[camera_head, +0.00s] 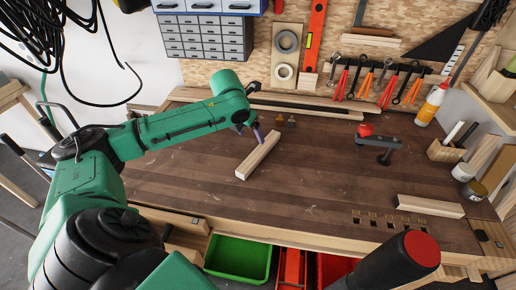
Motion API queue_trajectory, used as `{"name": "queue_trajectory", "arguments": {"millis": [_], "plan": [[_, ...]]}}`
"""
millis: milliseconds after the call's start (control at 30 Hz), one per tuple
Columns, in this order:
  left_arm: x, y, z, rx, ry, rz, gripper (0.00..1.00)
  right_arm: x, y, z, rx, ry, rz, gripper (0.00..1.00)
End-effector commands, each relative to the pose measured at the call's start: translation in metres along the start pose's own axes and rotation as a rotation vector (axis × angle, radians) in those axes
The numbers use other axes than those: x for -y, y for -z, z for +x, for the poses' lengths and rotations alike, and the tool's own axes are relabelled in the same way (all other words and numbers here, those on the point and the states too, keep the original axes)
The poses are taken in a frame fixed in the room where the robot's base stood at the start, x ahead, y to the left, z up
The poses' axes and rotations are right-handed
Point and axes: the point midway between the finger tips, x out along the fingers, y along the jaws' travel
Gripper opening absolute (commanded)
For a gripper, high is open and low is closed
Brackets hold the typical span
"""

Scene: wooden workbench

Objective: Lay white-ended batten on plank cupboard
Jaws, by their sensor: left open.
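A pale wooden batten (258,157) lies slantwise on the middle of the workbench (330,180). Its ends look light, but whether they are painted white is too small to tell. My left gripper (257,133) is open at the batten's far end, just above or around it; I cannot tell if it touches. A second pale batten (430,206) lies near the right front of the bench; its end colours are also unclear. I cannot make out for certain which thing is the plank cupboard. My right gripper is not in view.
A dark clamp-like tool with a red knob (366,130) stands right of the middle. A glue bottle (431,104), a wooden holder (447,150) and small tins (464,172) line the right side. A green bin (238,258) sits below the front edge. The bench's centre front is clear.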

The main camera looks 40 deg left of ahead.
Motion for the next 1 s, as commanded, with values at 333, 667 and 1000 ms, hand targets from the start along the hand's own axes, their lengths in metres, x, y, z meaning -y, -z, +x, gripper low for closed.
{"name": "queue_trajectory", "arguments": {"millis": [333,667,1000], "plan": [[0.002,-0.001,0.068,-0.002,0.003,-0.001,0.82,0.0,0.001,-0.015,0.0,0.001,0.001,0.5],[0.004,-0.002,0.117,0.0,0.0,0.001,0.82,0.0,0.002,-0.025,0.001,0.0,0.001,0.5],[0.003,-0.002,0.117,0.0,0.0,0.002,0.1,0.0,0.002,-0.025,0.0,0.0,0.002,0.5]]}}
